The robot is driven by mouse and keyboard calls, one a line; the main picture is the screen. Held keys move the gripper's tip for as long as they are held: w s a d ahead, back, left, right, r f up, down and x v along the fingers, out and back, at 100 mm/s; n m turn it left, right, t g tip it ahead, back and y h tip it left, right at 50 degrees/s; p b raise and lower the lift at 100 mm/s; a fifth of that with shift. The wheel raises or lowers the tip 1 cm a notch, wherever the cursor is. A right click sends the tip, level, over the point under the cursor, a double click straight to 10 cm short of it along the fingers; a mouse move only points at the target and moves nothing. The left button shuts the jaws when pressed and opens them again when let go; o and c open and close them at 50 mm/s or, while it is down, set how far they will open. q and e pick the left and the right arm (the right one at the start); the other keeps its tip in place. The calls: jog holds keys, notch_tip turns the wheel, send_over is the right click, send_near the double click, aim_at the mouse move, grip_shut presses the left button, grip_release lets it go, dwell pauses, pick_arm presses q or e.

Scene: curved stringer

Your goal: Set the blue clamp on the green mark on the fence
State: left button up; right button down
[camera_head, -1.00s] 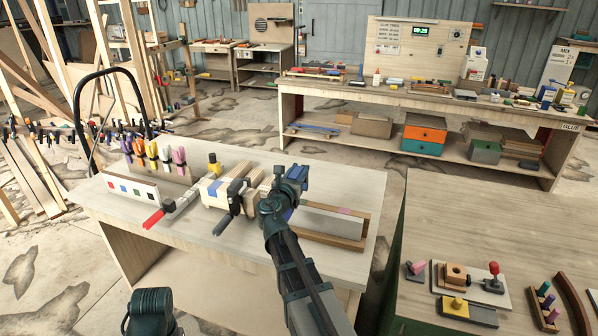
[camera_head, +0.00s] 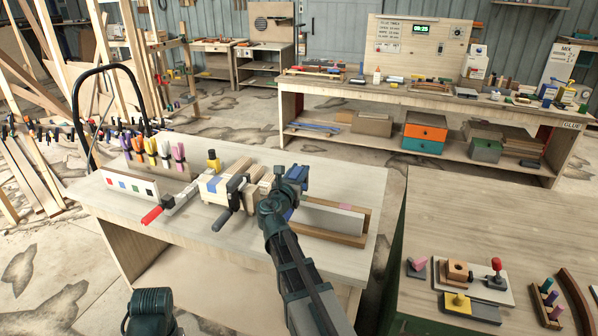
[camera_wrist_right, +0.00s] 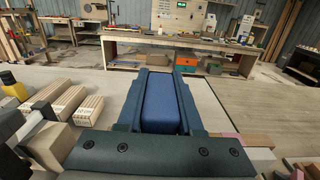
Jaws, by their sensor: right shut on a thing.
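My right gripper (camera_head: 296,174) is above the front bench, shut on a blue block-like thing (camera_wrist_right: 165,105) that fills the space between its fingers in the right wrist view. It looks like the blue clamp, but its jaws are hidden. My left gripper does not show.
Several coloured clamps (camera_head: 154,148) stand on a rack behind the white board. Wooden blocks with black and red-handled clamps (camera_head: 232,190) lie between it and my gripper. A wooden frame with a pink mark (camera_head: 347,208) is close at right.

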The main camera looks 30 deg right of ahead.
jog(key=shift+f, duration=0.1)
jog(key=shift+f+b, duration=1.6)
jog(key=shift+b, duration=0.1)
jog(key=shift+f, duration=0.1)
jog(key=shift+f+b, duration=1.4)
jog(key=shift+b, duration=0.1)
jog(key=shift+f, duration=0.15)
jog(key=shift+f+b, duration=0.4)
jog(key=shift+b, duration=0.15)
jog(key=shift+c, duration=2.4)
grip_release()
